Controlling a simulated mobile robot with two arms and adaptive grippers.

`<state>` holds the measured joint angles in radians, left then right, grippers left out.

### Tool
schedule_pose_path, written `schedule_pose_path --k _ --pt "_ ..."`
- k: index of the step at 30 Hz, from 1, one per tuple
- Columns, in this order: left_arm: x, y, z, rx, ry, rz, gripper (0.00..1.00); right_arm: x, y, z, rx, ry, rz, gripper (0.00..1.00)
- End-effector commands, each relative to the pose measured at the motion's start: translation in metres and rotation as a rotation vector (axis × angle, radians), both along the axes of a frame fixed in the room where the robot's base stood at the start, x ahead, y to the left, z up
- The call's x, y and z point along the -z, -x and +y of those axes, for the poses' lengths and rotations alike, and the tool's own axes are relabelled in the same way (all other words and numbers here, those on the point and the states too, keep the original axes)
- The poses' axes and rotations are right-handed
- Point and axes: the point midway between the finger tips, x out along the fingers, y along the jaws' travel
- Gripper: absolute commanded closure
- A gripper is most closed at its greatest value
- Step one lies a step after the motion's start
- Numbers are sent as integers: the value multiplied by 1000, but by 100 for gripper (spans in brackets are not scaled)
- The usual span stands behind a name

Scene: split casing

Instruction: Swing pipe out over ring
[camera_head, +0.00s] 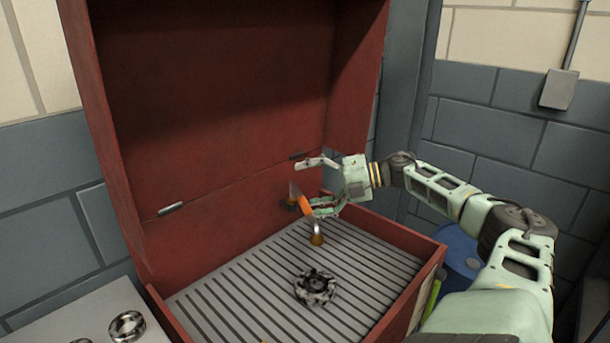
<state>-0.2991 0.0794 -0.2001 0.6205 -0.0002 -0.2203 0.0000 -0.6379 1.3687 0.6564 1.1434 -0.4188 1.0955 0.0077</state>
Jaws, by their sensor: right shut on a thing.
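The pipe (303,203) shows as an orange length with a pale upper end and a bent metal lower part. It ends in a brass-coloured piece (316,239) above the slatted floor of the red casing. My right gripper (310,184) reaches in from the right and is shut on the pipe; its fingers partly hide it. A dark and grey round part (316,287), likely the ring, sits on the slatted floor, nearer and below the pipe's end. The pipe's end appears behind it, not over it. My left gripper is out of view.
The red casing's lid (215,110) stands open behind; its front right wall (408,285) rises beside my arm. A loose metal ring (127,325) lies on a pale surface at the lower left. A blue drum (458,252) stands right. The slatted floor (235,300) is mostly clear.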

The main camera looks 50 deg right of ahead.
Motion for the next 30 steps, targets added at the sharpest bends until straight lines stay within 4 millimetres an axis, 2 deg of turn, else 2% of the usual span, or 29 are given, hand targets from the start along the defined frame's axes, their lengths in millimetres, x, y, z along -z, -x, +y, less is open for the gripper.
schedule_pose_path --k 1,7,8,10,11,19,30 --pt "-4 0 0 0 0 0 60 -18 -2 3 -8 -19 -26 32" --pt "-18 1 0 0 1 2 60 -23 8 -2 -12 -19 -25 39" --pt "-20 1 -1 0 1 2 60 -24 10 -3 -13 -19 -26 42" --pt "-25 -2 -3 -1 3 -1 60 -23 14 -6 -12 -18 -25 66" --pt "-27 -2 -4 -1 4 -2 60 -22 16 -7 -11 -18 -23 68" --pt "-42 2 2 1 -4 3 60 -19 33 -19 -6 -15 -17 68" --pt "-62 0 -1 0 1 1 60 -22 56 -32 -5 -13 -15 68"
